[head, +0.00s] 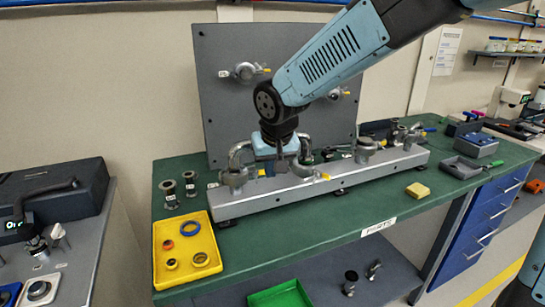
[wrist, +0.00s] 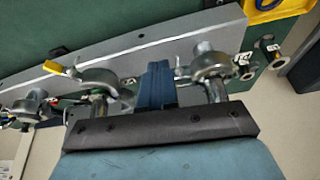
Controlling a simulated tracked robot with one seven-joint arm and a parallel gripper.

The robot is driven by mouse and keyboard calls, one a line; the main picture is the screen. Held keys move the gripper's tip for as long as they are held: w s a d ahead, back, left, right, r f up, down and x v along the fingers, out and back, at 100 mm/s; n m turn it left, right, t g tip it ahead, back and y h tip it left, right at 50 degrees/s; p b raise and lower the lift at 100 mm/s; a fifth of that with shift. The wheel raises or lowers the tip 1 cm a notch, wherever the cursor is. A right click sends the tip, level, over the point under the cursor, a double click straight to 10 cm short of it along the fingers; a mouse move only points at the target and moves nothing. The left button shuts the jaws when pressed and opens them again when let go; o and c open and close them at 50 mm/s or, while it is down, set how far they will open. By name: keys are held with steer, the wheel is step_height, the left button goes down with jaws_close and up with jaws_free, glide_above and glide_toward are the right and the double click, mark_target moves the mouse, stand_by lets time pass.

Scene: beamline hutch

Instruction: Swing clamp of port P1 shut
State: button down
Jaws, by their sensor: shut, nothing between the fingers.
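The grey manifold (head: 335,181) lies along the green bench with several clamped pipe ports on top. The leftmost port's clamp (head: 234,178), apparently P1, is a metal ring clamp; it shows at right in the wrist view (wrist: 213,66). I cannot read its label or tell whether it is fully closed. A second clamp (wrist: 100,80) with a yellow handle sits at left in the wrist view. My gripper (head: 281,166) points down between these two ports, its blue fingers (wrist: 158,85) together and empty. In the wrist view they are apart from the leftmost clamp, to its left.
A yellow tray (head: 211,239) with rings is at the bench's front left, with loose flanges (head: 170,192) behind it. A grey back panel (head: 220,105) stands behind the manifold. A yellow block (head: 418,190) and a grey tray (head: 461,168) lie at right.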

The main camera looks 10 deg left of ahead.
mark_target(246, 177)
steer(key=shift+w+a+f, duration=0.35)
steer(key=shift+w+f, duration=0.15)
steer(key=shift+w, duration=0.3)
steer(key=shift+w+a+f, duration=0.4)
steer(key=shift+w+f, duration=0.05)
steer(key=shift+w, duration=0.3)
steer(key=shift+w+a+f, duration=0.35)
steer(key=shift+w+f, duration=0.15)
steer(key=shift+w, duration=0.3)
steer(key=shift+w, duration=0.1)
steer(key=shift+w+a, duration=0.2)
steer(key=shift+w, duration=0.5)
